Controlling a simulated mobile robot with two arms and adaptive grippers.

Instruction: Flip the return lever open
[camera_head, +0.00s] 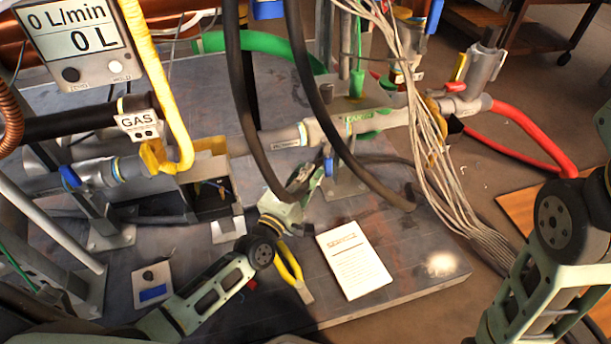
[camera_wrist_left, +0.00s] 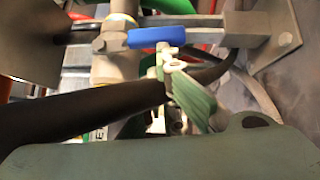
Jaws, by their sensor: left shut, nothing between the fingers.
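A blue lever (camera_head: 328,166) sits on a grey pipe valve near the centre of the head view. In the left wrist view the blue lever (camera_wrist_left: 157,37) lies lengthwise across the picture, at right angles to the upright pipe (camera_wrist_left: 115,65). I cannot read a label naming it the return lever. My left gripper (camera_head: 312,182) is shut and empty, close to the lever on its near left side. In the left wrist view the fingertips (camera_wrist_left: 168,58) are just below the lever; I cannot tell whether they touch it. My right gripper is out of view.
Thick black hoses (camera_head: 325,120) hang around my left gripper and partly cover it. A bundle of pale wires (camera_head: 425,130) hangs to the right. Another blue lever (camera_head: 70,177) is at the left. A printed sheet (camera_head: 353,260) and yellow-handled pliers (camera_head: 290,265) lie on the board.

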